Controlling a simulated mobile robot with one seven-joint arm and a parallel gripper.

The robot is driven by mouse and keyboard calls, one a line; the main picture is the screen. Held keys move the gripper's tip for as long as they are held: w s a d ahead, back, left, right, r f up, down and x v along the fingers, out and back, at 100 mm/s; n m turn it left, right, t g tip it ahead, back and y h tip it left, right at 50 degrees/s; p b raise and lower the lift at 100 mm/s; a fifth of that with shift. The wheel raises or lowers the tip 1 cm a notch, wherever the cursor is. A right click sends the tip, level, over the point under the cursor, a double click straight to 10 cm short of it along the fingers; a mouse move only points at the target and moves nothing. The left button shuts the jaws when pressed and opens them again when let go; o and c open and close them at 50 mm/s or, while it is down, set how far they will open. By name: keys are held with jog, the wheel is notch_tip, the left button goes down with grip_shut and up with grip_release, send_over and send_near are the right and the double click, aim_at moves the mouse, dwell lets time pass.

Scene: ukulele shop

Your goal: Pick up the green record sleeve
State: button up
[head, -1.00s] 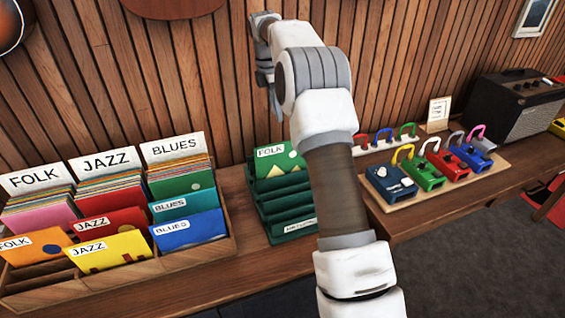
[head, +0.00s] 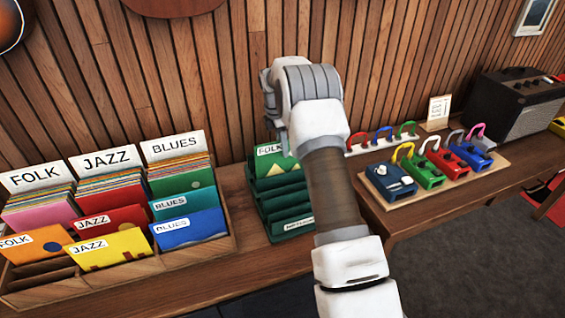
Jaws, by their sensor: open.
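A green record sleeve (head: 283,163) with a white FOLK label and a yellow patch stands in the back slot of a dark green stepped rack (head: 290,212). My arm's wrist hangs above and partly in front of this sleeve's right side. A second green sleeve (head: 181,184) stands in the BLUES column of the wooden record crate (head: 200,255), behind a teal one. My gripper's fingers are hidden behind my own wrist, so their distance to either sleeve cannot be seen.
The wooden crate holds pink, red, orange, yellow, teal and blue sleeves. Right of my arm, a wooden board (head: 455,190) carries several coloured pedals. A black amplifier (head: 515,105) stands farther right. The wood-slat wall is close behind the rack.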

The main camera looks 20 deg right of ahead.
aim_at(283, 163)
jog(key=f, duration=0.3)
jog(key=shift+d+f, duration=0.15)
jog(key=shift+d, duration=0.05)
jog(key=shift+c, duration=0.3)
grip_shut()
